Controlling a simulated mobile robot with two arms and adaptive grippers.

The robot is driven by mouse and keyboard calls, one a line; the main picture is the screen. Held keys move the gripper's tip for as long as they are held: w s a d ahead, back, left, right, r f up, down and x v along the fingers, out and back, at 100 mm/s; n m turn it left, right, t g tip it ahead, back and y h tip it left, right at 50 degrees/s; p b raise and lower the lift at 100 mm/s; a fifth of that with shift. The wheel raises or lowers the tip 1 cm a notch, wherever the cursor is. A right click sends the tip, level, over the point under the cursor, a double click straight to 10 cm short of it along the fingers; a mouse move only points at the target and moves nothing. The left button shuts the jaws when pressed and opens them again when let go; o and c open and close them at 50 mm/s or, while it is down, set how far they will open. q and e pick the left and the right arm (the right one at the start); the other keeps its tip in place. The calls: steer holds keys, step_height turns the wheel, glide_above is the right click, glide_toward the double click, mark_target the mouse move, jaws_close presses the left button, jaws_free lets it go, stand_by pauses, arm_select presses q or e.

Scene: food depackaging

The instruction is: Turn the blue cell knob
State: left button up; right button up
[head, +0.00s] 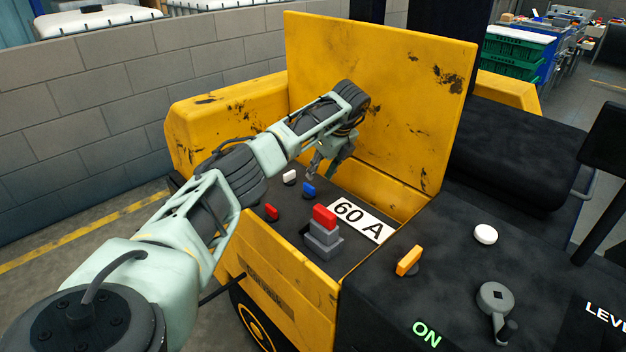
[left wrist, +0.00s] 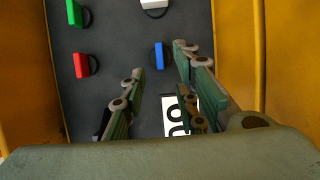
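The blue cell knob (head: 309,189) stands on the dark panel of the yellow vehicle, among other coloured knobs. My left gripper (head: 325,168) reaches over the panel and points down, just above and behind the blue knob. In the left wrist view, the blue knob (left wrist: 158,55) appears between the tips of the two spread fingers of the left gripper (left wrist: 160,64), nearer the right finger. The fingers are open and hold nothing; I see no clear contact with the knob. My right gripper is not in view.
A white knob (head: 290,176), a red knob (head: 271,211) and a green knob (left wrist: 74,13) are nearby. A red-topped grey switch (head: 325,216) and a "60 A" label (head: 361,219) lie closer. The raised yellow lid (head: 400,110) stands behind my gripper.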

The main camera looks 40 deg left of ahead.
arm_select(q)
steer(key=shift+v, duration=2.1)
